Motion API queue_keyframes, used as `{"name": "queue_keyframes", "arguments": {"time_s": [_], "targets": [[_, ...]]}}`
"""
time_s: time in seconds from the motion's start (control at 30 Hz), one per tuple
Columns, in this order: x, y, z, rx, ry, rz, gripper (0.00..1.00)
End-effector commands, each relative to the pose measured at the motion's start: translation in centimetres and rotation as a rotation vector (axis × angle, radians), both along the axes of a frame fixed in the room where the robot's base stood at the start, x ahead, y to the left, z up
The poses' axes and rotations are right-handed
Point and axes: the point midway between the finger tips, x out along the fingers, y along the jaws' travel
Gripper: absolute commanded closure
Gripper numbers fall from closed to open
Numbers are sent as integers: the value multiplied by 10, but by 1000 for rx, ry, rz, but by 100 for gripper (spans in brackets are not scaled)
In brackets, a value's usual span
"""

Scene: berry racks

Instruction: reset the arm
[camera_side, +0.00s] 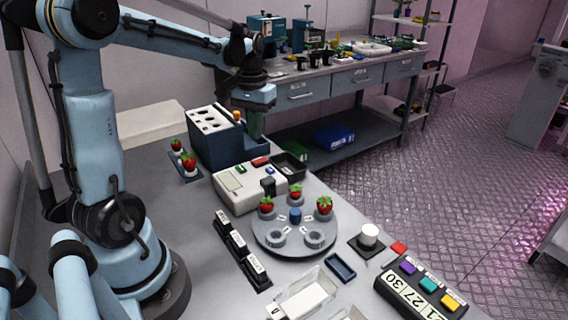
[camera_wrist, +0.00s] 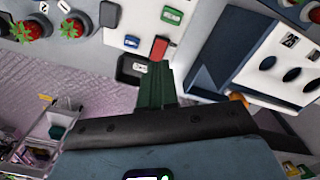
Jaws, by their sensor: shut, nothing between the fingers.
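My gripper (camera_side: 256,124) hangs from the end of my raised arm, above the far end of the table, beside the blue rack. In the wrist view its green fingers (camera_wrist: 157,80) are together with nothing between them. The blue rack with a white holed top (camera_side: 212,119) stands just left of the gripper in the side view. It also shows at the right of the wrist view (camera_wrist: 270,62). The fingertips point toward a white device with coloured buttons (camera_wrist: 145,25) and a small black tray (camera_wrist: 132,69); they appear clear of both.
A round grey turntable (camera_side: 295,250) carries several strawberries, one at its right (camera_side: 324,205), and empty cups. A small rack (camera_side: 186,174) holds strawberries. Black labelled blocks (camera_side: 237,246), a white cup (camera_side: 369,235) and a button panel (camera_side: 420,291) stand toward the front.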

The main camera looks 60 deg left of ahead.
Motion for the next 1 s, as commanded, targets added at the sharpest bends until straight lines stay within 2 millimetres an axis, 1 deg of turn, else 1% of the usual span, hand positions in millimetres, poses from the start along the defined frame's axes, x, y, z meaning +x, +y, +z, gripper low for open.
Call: {"name": "queue_keyframes", "arguments": {"time_s": [0.07,0.17,0.4,0.6,0.7,0.83,1.0], "targets": [[-1,-9,3,9,-17,-20,100],[-2,-28,9,33,-64,-67,100],[-13,-93,20,102,-249,-233,100],[-30,-141,19,140,-414,-368,100],[-38,-160,15,150,-488,-425,100],[-45,-176,11,157,-560,-476,100],[-49,-185,8,160,-600,-504,100]]}}
